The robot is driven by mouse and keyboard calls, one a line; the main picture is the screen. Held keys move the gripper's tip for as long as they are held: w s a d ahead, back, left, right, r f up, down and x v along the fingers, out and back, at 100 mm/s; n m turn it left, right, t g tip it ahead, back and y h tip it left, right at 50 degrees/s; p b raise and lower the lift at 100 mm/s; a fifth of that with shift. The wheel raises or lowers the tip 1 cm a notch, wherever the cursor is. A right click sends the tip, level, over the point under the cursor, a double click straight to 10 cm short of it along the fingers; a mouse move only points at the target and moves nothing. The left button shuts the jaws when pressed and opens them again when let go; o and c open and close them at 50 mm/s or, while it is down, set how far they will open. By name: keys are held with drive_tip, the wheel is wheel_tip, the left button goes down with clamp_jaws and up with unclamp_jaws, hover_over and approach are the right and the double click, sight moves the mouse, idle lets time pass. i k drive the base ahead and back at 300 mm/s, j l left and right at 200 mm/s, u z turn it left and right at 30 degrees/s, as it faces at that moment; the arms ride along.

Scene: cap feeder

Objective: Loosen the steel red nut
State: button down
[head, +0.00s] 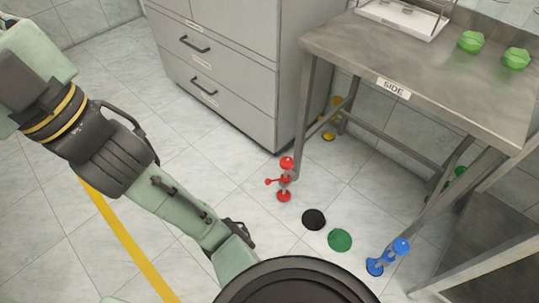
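I cannot make out a steel red nut in the head view. The only red thing is a small upright red fixture (285,180) on the tiled floor, beside a leg of the steel table. It has a round base, a short stem, a side arm with a knob and a rounded top. Whether a nut is part of it is too small to tell. My arm comes in from the upper left and runs down to the bottom centre, left of the red fixture and apart from it. Its far end goes out of sight behind a dark round part, and my gripper cannot be seen.
A steel table (440,80) marked SIDE holds a white tray (400,18) and two green caps (471,42). A grey drawer cabinet (225,75) stands left of it. A black disc (314,219), a green disc (340,240) and a blue fixture (388,257) are on the floor.

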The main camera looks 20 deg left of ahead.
sight(268, 181)
drive_tip(key=i+j+z, duration=0.15)
drive_tip(key=i+j, duration=0.15)
drive_tip(key=i+j+z, duration=0.1)
drive_tip(key=i+j, duration=0.15)
drive_tip(key=j, duration=0.3)
drive_tip(key=i, duration=0.5)
